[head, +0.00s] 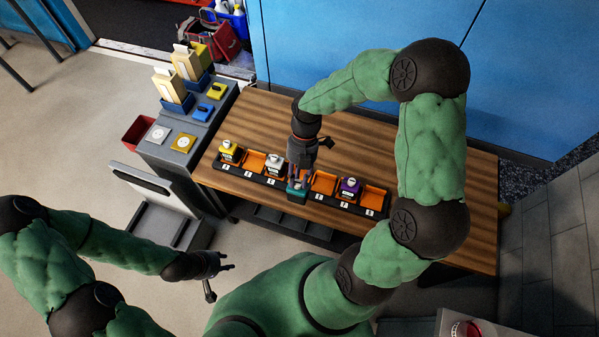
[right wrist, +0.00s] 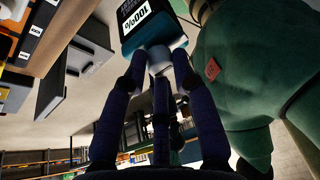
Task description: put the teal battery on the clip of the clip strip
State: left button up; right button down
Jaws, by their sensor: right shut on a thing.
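The teal battery (head: 297,196) is in my right gripper (head: 300,182), at the front edge of the clip strip (head: 261,178). In the right wrist view the battery (right wrist: 153,24) shows its teal body and a white "100%" label, with the fingers (right wrist: 158,62) closed around its pale top knob. The strip is black with a row of orange clips; empty ones show left (head: 253,160), right (head: 323,183) and at the right end (head: 374,199). I cannot tell whether the battery touches the strip. My left gripper (head: 218,274) is empty and open, away from the table.
Yellow (head: 229,149), white (head: 274,162) and purple (head: 350,187) batteries sit on other clips. A grey side stand (head: 186,125) with boxes and small parts adjoins the wooden table (head: 415,215) at left. The table behind the strip is mostly clear; a blue wall (head: 330,35) stands behind.

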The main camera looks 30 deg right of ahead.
jog(key=w+d+f+b, duration=0.5)
jog(key=w+d+f, duration=0.2)
jog(key=w+f, duration=0.4)
jog(key=shift+w+f+b, duration=0.25)
jog(key=shift+f+b, duration=0.1)
jog(key=shift+f, duration=0.55)
jog(key=shift+f, duration=0.15)
jog(key=c, duration=1)
grip_release()
jog(key=p+v, duration=0.3)
jog(key=v, duration=0.9)
jog(key=shift+p, duration=0.3)
